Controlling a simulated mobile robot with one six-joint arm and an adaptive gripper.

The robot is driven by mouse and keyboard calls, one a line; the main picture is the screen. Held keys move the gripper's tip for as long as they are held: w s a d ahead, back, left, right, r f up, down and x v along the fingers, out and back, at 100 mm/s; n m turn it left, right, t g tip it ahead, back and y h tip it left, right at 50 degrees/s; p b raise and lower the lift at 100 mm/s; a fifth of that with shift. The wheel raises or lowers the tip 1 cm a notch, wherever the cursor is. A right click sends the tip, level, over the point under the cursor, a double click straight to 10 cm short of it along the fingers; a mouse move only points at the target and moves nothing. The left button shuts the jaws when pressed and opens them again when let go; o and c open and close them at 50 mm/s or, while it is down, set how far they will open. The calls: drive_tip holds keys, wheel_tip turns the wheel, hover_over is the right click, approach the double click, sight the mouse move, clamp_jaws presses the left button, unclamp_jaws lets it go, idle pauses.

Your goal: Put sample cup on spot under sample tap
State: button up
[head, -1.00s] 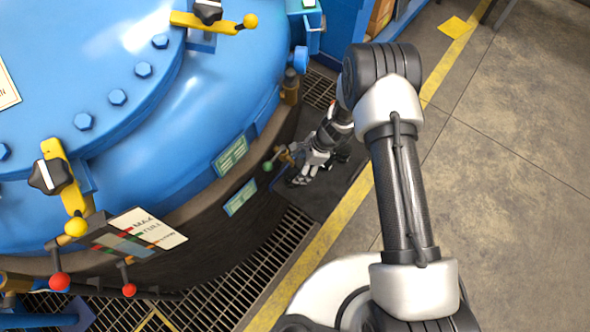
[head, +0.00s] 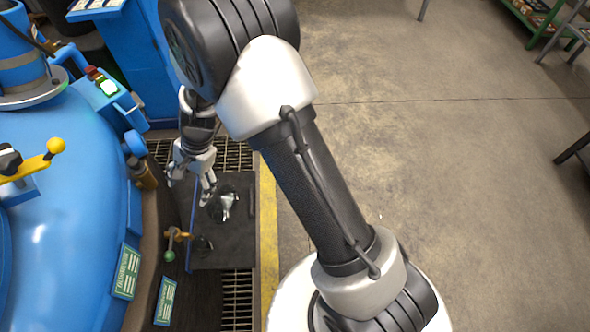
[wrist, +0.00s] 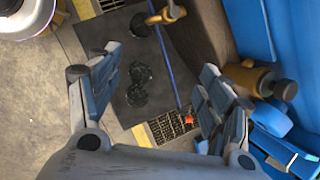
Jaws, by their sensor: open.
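The brass sample tap (head: 178,237) with a green knob juts from the furnace side over a dark plate (head: 240,245). It also shows at the top of the wrist view (wrist: 166,14). A dark round spot (head: 203,246) lies below the tap; it shows in the wrist view too (wrist: 142,23). What looks like the sample cup (head: 226,205), dark with bright glints, stands farther back on the plate, apart from the spot. In the wrist view the cup (wrist: 138,85) appears as dark rounded shapes between my fingers. My gripper (head: 190,187) is open and empty, above the plate's far end.
The blue furnace body (head: 70,200) and a brass fitting (wrist: 250,80) are close on the tap's side. A floor grating (head: 235,155) and yellow line (head: 267,215) border the plate. The concrete floor (head: 430,160) beyond is mostly clear.

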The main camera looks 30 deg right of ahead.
drive_tip(key=s+d+r+n+t+h, duration=0.1)
drive_tip(key=s+d+r+n, duration=0.3)
drive_tip(key=r, duration=0.6)
drive_tip(key=s+d+r+n+t, duration=0.15)
drive_tip(key=s+d+r, duration=0.4)
drive_tip(key=r, duration=0.55)
drive_tip(key=s+d+r+n+t+h, duration=0.1)
drive_tip(key=s+d+r+n, duration=0.1)
drive_tip(key=s+d, duration=0.3)
drive_tip(key=s+d+r+n+t+h, duration=0.1)
drive_tip(key=s+d+r+n+h, duration=0.1)
drive_tip(key=s+d, duration=0.3)
drive_tip(key=s+r, duration=0.1)
drive_tip(key=s, duration=0.3)
drive_tip(key=shift+n, duration=0.35)
drive_tip(key=shift+s+a, duration=0.1)
